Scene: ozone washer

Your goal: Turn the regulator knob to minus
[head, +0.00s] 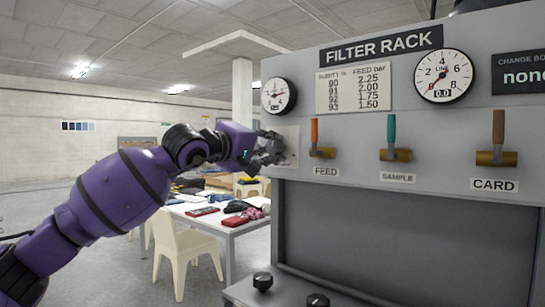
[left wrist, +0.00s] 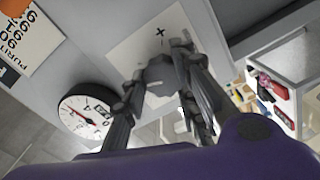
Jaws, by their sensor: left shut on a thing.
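The regulator knob (left wrist: 161,70) is a grey knob on a pale plate (left wrist: 130,50) on the rack's front. A dark plus mark shows on the plate in the left wrist view, beside the knob; I see no minus mark. My left gripper (head: 274,149) reaches the rack's left edge, under the small round gauge (head: 278,95). In the left wrist view its fingers (left wrist: 163,65) are shut around the knob. In the head view the fingers hide the knob, and part of the plate (head: 291,143) shows behind them. My right gripper is not in view.
The FILTER RACK panel carries the FEED (head: 315,138), SAMPLE (head: 392,138) and CARD (head: 498,138) valves right of the knob. A larger LINE gauge (head: 443,76) sits above them. Two black knobs (head: 263,281) are on the lower ledge. A cluttered table (head: 215,221) and chair stand behind my arm.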

